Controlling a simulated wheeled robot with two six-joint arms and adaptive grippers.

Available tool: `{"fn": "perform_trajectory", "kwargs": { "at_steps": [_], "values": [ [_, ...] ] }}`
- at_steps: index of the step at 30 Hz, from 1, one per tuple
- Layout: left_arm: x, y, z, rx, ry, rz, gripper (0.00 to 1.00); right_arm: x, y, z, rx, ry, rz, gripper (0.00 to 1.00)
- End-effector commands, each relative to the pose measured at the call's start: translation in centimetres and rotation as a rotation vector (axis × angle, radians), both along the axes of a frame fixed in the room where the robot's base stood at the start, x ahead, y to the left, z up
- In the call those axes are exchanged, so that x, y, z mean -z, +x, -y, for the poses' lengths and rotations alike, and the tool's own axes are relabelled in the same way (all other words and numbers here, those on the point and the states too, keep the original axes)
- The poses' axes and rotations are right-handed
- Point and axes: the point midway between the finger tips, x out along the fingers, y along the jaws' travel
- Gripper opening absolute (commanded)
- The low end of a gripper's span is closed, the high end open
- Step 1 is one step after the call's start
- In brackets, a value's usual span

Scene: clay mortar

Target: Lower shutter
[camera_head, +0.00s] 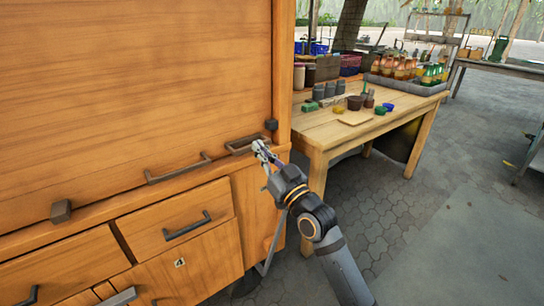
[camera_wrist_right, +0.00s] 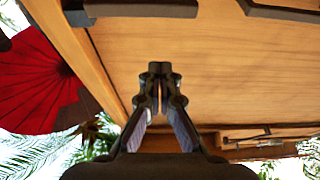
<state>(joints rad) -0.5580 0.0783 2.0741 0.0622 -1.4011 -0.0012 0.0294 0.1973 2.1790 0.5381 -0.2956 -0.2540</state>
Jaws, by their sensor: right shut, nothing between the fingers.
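The shutter (camera_head: 130,75) is a large flat orange-wood panel on the front of a wooden cabinet. Its visible lower part reaches down close to the ledge above the drawers; its top is out of frame. A long dark handle (camera_head: 178,169) and a shorter dark handle (camera_head: 243,146) sit along its lower edge. My right gripper (camera_head: 259,149) is at the right end of the shorter handle, close to the cabinet's right post. In the right wrist view its fingertips (camera_wrist_right: 160,72) are together and empty, in front of wood. Whether they touch the handle cannot be told. My left gripper is out of view.
Drawers with dark pulls (camera_head: 186,226) lie below the ledge. Dark square blocks (camera_head: 61,211) sit near the shutter's lower corners. A wooden table (camera_head: 325,132) with jars, bottles and bowls stands to the right. Paved floor (camera_head: 440,190) is open at right.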

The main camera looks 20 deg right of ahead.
Motion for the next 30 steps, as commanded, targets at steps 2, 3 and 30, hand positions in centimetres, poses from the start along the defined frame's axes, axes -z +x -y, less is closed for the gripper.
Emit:
{"fn": "perform_trajectory", "kwargs": {
  "at_steps": [2,3,30],
  "values": [
    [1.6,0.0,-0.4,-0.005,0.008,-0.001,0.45,0.4,-1.6,0.4,0.002,-0.006,-0.006,0.0],
    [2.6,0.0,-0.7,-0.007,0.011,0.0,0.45,0.5,-2.4,0.5,-0.001,-0.007,-0.004,0.0],
    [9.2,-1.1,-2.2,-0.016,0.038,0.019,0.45,8.3,-3.4,1.9,0.035,-0.027,-0.176,0.0]
  ]
}}
